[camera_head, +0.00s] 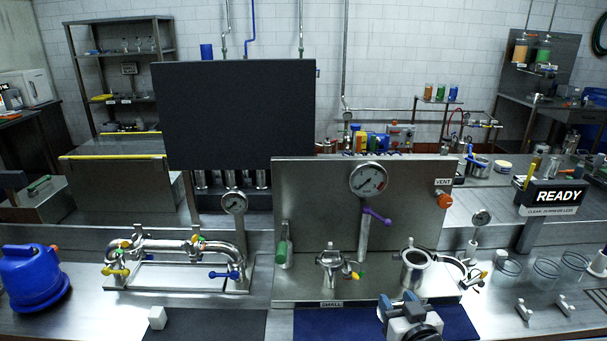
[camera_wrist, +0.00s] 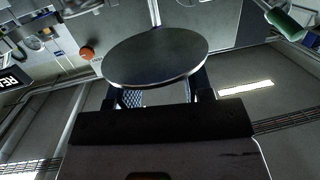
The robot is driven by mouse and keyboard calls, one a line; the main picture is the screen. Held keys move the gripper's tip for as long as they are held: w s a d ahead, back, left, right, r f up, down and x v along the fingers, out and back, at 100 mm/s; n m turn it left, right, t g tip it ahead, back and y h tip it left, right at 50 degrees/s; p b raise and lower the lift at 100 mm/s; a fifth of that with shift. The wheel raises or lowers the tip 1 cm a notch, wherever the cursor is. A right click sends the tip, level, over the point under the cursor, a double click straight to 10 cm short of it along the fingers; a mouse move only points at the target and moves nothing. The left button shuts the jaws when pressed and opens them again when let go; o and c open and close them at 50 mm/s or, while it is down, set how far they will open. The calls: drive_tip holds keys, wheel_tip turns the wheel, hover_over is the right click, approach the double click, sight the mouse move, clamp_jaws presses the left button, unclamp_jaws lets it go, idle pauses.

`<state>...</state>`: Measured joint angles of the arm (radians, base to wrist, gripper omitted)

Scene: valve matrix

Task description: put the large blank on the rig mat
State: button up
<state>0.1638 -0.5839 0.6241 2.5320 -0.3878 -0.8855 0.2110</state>
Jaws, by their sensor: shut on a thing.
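The large blank (camera_wrist: 155,57) is a flat, round, dark grey metal disc in the wrist view. My gripper (camera_wrist: 153,88) is shut on it, with a finger showing at each side below its near rim. In the head view my gripper (camera_head: 408,310) is at the lower centre, in front of the rig. I cannot make out the blank there. A dark blue mat (camera_head: 335,324) lies in front of the rig, just left of and partly behind my gripper. A dark grey mat (camera_head: 205,326) lies farther left.
The metal rig panel (camera_head: 310,215) carries a gauge (camera_head: 368,180) and an orange vent knob (camera_head: 444,201). An open pipe port (camera_head: 416,268) stands behind my gripper. A small white block (camera_head: 157,317) and a blue container (camera_head: 33,278) are at left. Small clamps (camera_head: 524,308) lie at right.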

drive_tip(key=s+a+f+n+y, duration=0.1)
drive_tip(key=s+a+f+y, duration=0.1)
drive_tip(key=s+a+f, duration=0.2)
drive_tip(key=s+a+f+n+g+y, duration=0.1)
drive_tip(key=s+a+f+n+y, duration=0.1)
drive_tip(key=a, duration=0.5)
drive_tip(key=shift+s+a+f, duration=0.3)
drive_tip(key=shift+s+f, duration=0.55)
drive_tip(key=shift+s, duration=0.55)
drive_tip(key=shift+w, duration=0.25)
hover_over(317, 327)
drive_tip(key=shift+f, duration=0.7)
drive_tip(key=shift+f, duration=1.75)
drive_tip(key=shift+f, duration=0.2)
drive_tip(key=o, duration=1)
